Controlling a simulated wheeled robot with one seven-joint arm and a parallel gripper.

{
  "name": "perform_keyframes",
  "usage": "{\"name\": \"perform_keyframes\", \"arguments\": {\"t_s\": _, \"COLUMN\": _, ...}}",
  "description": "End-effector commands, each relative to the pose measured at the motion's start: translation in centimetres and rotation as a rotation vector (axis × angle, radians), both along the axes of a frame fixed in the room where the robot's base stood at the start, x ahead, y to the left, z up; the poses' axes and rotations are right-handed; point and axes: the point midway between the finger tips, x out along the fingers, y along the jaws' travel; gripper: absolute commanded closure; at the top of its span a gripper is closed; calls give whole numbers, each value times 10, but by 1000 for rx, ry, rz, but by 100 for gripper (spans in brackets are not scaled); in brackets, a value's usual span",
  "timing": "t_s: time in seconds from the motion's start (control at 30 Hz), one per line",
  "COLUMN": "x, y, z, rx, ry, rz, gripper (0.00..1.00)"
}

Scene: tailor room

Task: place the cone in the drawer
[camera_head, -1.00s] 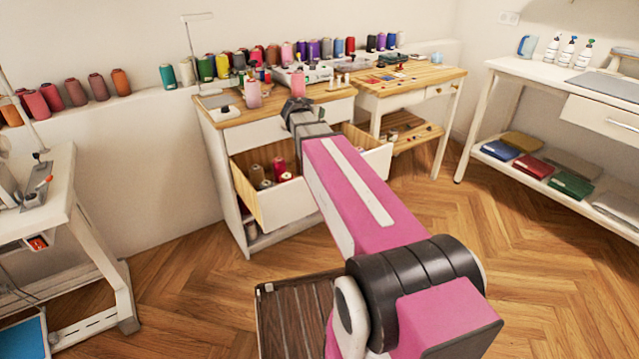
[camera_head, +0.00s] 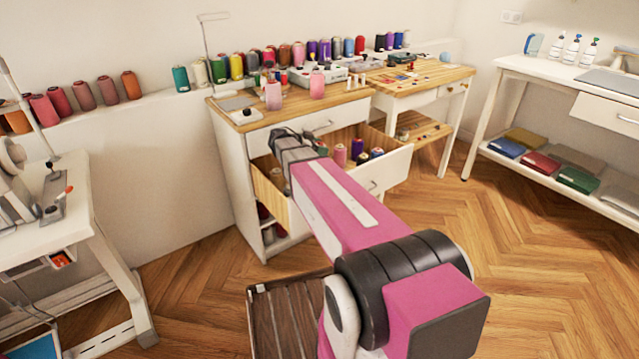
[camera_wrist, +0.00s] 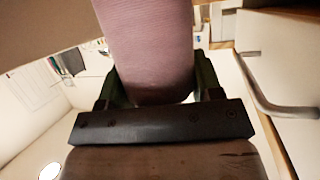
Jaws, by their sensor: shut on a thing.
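A mauve-pink thread cone (camera_wrist: 147,45) fills the upper middle of the wrist view, between the dark fingers of my gripper (camera_wrist: 160,82). My gripper is shut on this cone. In the head view my gripper (camera_head: 288,138) appears in front of the cabinet, over the left part of the open drawer (camera_head: 392,178). I cannot make out the held cone there, and the exact gap to the drawer cannot be told. The drawer is pulled out and holds several cones, among them a pink one (camera_head: 340,156). My arm hides its middle.
Two pink cones, a left one (camera_head: 273,96) and a right one (camera_head: 317,84), stand on the wooden cabinet top (camera_head: 350,96). A metal handle (camera_wrist: 268,92) lies close at the right of the wrist view. A small table (camera_head: 425,82) stands right of the cabinet.

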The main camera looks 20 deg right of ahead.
Motion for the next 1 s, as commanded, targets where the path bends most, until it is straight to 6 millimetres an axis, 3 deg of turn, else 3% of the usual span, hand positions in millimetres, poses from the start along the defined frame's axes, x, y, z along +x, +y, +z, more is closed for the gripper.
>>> {"name": "perform_keyframes", "arguments": {"t_s": 0.17, "x": -2, "y": -15, "z": -10, "rx": 0, "ry": 1, "rz": -13, "gripper": 73}}
{"name": "perform_keyframes", "arguments": {"t_s": 0.63, "x": -6, "y": -103, "z": -63, "rx": 1, "ry": 2, "rz": -11, "gripper": 73}}
{"name": "perform_keyframes", "arguments": {"t_s": 0.8, "x": -6, "y": -116, "z": -71, "rx": 1, "ry": 1, "rz": -9, "gripper": 73}}
{"name": "perform_keyframes", "arguments": {"t_s": 1.0, "x": -6, "y": -117, "z": -84, "rx": 1, "ry": 1, "rz": -8, "gripper": 73}}
